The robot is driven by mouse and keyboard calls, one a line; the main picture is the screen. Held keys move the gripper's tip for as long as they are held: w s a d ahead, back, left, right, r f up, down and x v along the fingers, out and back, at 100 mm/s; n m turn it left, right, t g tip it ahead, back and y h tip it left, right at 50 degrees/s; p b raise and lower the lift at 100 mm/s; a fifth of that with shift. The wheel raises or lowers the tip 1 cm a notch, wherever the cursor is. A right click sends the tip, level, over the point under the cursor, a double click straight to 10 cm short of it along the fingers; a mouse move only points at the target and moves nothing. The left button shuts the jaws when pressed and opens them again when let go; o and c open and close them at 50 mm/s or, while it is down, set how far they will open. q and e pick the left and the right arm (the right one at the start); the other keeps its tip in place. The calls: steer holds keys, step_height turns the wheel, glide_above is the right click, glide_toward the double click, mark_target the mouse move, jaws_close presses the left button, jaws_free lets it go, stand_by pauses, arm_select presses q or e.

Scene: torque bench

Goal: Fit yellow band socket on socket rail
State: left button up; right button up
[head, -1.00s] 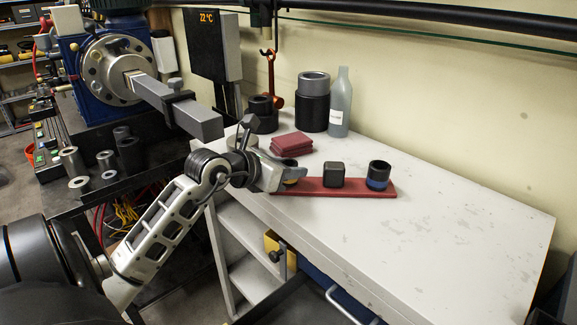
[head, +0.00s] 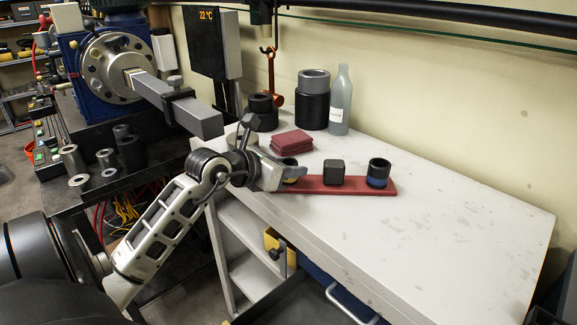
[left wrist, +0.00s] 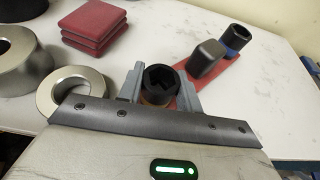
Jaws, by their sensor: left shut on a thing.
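The yellow band socket (left wrist: 159,82) is a black ring with a yellow-orange band low on its side, upright between the two fingers of my left gripper (left wrist: 161,88). In the head view, my left gripper (head: 290,174) is shut on it at the left end of the red socket rail (head: 350,190). The rail also shows in the left wrist view (left wrist: 220,72). I cannot tell whether the socket's base is seated on the rail, since the fingers hide it. A black rounded-square block (head: 334,172) and a blue band socket (head: 378,173) stand on the rail. My right gripper is out of view.
Folded red cloths (head: 291,143) lie behind the gripper. A metal ring (left wrist: 68,92) lies close to its left. A bottle (head: 341,102) and dark cylinders (head: 312,102) stand at the back. The right of the white bench (head: 460,225) is clear.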

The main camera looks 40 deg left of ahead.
arm_select(q)
steer(key=shift+r, duration=0.1)
steer(key=o, duration=1.3)
steer(key=shift+c, duration=0.2)
steer(key=b+v, duration=0.2)
steer(key=v, duration=1.4)
